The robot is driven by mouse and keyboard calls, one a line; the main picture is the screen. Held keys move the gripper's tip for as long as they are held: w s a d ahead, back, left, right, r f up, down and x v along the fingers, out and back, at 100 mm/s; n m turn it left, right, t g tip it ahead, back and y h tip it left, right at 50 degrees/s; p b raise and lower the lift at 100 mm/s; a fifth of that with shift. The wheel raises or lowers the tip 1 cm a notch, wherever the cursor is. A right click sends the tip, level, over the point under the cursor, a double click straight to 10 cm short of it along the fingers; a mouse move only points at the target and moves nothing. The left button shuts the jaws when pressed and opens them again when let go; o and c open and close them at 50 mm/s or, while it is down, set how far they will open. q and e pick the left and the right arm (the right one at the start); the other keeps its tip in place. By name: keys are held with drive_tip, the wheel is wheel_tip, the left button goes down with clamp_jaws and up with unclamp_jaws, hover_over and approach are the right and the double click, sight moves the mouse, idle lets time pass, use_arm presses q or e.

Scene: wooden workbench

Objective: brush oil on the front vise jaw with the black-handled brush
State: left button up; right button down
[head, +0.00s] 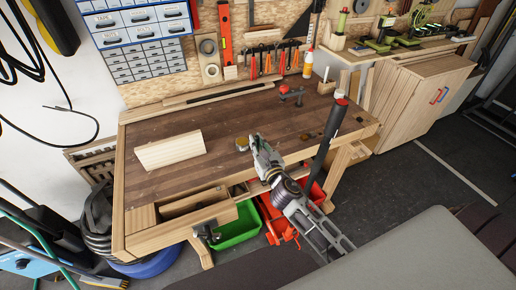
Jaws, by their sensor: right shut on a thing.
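My right gripper (257,142) reaches in from the lower right and is over the front part of the workbench. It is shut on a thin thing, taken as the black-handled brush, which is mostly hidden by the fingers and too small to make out. A small round tin (242,143) stands on the bench top just left of the fingertips. The front vise jaw (180,232) is the pale wooden block along the bench's front left edge, with dark vise metalwork (206,232) below. The jaw is apart from the gripper. My left gripper is not in view.
A pale wooden block (169,150) lies on the workbench (205,182) at left. A red-and-black clamp-like tool (290,92) is at the back. Green (237,228) and red bins stand under the bench. A dark upright bar with a red top (328,138) is right of the gripper.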

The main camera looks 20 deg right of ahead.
drive_tip(key=w+a+r, duration=0.2)
drive_tip(key=w+r, duration=0.4)
drive_tip(key=r, duration=0.4)
drive_tip(key=w+a+r, duration=0.2)
drive_tip(key=w+r, duration=0.4)
drive_tip(key=r, duration=0.3)
drive_tip(key=w+d+f+m+h, duration=0.1)
drive_tip(key=w+f+h, duration=0.1)
drive_tip(key=f, duration=0.4)
drive_tip(key=w+d+f+m+h, duration=0.1)
drive_tip(key=w+d+f+h, duration=0.1)
drive_tip(key=f, duration=0.5)
drive_tip(key=shift+w+d+m, duration=0.25)
drive_tip(key=shift+w+m, duration=0.05)
drive_tip(key=shift+w, duration=0.25)
drive_tip(key=shift+f, duration=0.1)
idle(0.6)
